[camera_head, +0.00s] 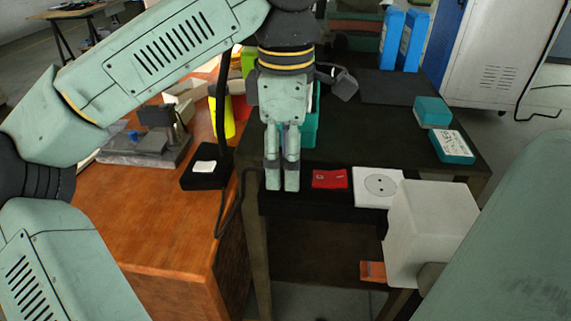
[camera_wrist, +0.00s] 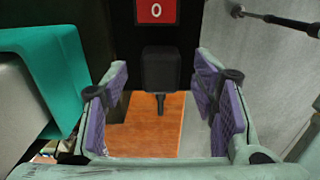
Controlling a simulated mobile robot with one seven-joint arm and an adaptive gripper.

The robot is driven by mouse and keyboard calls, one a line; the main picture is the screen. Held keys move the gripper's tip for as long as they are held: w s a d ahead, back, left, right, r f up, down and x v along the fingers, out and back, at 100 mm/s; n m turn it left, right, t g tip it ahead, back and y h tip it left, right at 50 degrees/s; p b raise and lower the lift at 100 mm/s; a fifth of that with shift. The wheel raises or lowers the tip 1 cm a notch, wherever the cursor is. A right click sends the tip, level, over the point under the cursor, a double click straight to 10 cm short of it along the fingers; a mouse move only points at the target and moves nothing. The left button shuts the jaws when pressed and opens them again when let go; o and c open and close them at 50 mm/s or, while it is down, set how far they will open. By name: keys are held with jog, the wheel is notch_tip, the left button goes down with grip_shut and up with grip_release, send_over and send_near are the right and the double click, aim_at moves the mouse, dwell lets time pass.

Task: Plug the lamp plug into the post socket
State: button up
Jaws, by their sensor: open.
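My gripper (camera_head: 282,186) points down at the front edge of the dark table. In the wrist view its two purple-padded fingers (camera_wrist: 161,105) are open and apart. A black plug-like body (camera_wrist: 160,70) with a thin dark stalk stands between and beyond the fingers; they do not visibly close on it. I take it for the lamp plug; in the head view it is hidden behind my gripper. A white socket plate (camera_head: 380,186) with a round two-hole face is at the table's front edge, right of my gripper. No plug is in it.
A red panel (camera_head: 330,179) lies between my gripper and the socket; its "0" face (camera_wrist: 157,11) shows in the wrist view. A pale box (camera_head: 432,230) stands close right of the socket. Teal boxes (camera_head: 452,147) lie at right.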

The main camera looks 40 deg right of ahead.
jog(key=shift+f, duration=0.6)
jog(key=shift+c, duration=0.3)
jog(key=c, duration=1.1)
jog(key=shift+r, duration=0.1)
jog(key=shift+r, duration=0.55)
notch_tip(320, 180, up, 2)
jog(key=shift+r, duration=0.1)
jog(key=s+a+b, duration=0.1)
jog(key=s+a, duration=0.3)
jog(key=a, duration=0.2)
jog(key=s+a+r+b, duration=0.1)
jog(key=s+a+b, duration=0.1)
jog(key=s+a, duration=0.3)
jog(key=shift+a+r, duration=0.25)
jog(key=shift+a, duration=0.95)
